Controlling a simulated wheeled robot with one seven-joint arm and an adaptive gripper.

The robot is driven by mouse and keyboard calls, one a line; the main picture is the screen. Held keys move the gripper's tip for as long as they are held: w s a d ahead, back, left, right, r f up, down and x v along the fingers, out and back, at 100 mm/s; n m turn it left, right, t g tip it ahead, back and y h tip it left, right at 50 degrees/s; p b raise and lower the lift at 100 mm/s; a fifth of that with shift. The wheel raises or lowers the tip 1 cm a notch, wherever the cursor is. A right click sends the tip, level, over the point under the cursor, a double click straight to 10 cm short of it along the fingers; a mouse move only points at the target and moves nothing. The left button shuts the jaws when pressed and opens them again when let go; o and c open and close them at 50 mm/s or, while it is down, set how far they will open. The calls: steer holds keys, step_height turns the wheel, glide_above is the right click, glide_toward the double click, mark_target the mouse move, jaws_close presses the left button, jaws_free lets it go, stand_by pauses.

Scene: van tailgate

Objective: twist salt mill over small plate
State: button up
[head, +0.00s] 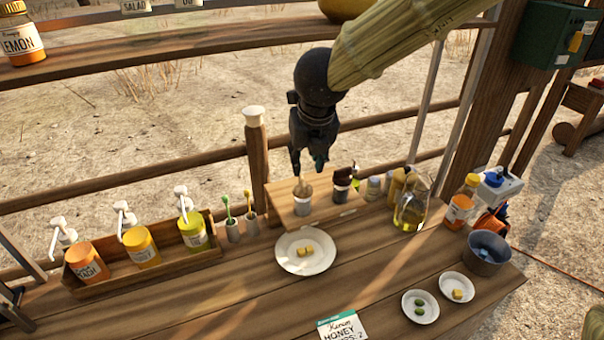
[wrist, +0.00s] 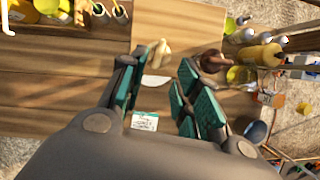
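A mill with a pale wooden top and grey base (head: 303,202), which I take to be the salt mill, stands upright on a raised wooden board. Its pale top also shows between my fingers in the wrist view (wrist: 160,54). A dark-topped mill (head: 341,184) stands to its right. My gripper (head: 309,163) is open and empty, pointing down above the pale mill, apart from it. Two small white plates lie at the front right: one with green pieces (head: 433,312), one with yellow pieces (head: 468,282). Which is meant, I cannot tell.
A larger white plate (head: 288,262) with yellow cubes lies before the board. A crate (head: 150,279) of pump bottles stands left. An oil jug (head: 410,210), a bottle (head: 460,205) and a metal pot (head: 487,258) stand right.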

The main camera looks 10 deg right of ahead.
mark_target(303, 180)
steer(key=x, duration=0.8)
steer(key=shift+f, duration=0.15)
steer(key=shift+c, duration=0.4)
jaws_close()
